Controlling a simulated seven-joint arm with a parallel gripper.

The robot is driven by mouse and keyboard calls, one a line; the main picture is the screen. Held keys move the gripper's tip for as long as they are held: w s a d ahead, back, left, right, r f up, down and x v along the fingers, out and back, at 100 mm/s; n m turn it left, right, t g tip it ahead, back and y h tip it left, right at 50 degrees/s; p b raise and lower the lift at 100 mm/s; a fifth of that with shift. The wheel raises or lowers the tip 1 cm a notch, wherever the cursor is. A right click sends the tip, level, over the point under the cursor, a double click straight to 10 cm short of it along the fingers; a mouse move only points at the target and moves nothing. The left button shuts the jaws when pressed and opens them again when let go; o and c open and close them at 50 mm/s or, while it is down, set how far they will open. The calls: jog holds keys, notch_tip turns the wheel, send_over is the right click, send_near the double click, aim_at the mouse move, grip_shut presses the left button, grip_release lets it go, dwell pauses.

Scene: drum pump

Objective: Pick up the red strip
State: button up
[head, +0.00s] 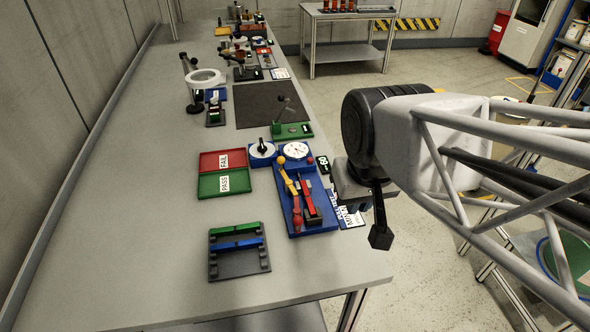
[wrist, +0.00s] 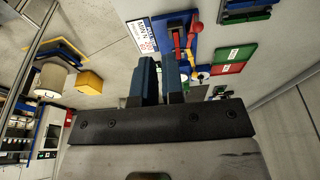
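The red strip (head: 310,203) lies lengthwise in a blue fixture tray (head: 325,228) near the right edge of the bench, with a dark block beside it. In the wrist view a red piece that looks like the strip (wrist: 177,40) shows beyond the fingers. My gripper (wrist: 160,65) is open, with a gap between its two blue fingers and nothing seen in it. In the head view it hangs right of the tray, off the bench edge and apart from the strip. Its fingers are only partly visible there.
A yellow-red lever (head: 288,184) stands in the tray left of the strip. A dial gauge (head: 295,150) sits behind. A dark rack (head: 238,268) holds green and blue strips. Red FAIL and green PASS pads (head: 223,187) lie left. The front left bench is clear.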

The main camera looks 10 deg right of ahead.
jog(key=shift+o, duration=1.1)
jog(key=shift+w, duration=0.1)
jog(key=t, duration=0.2)
send_near(310, 200)
jog(key=shift+f, duration=0.25)
jog(key=shift+w+f, duration=0.25)
jog(key=shift+f, duration=0.15)
jog(key=shift+f, duration=0.15)
jog(key=shift+x, duration=1.15)
jog(key=shift+w+f, duration=0.1)
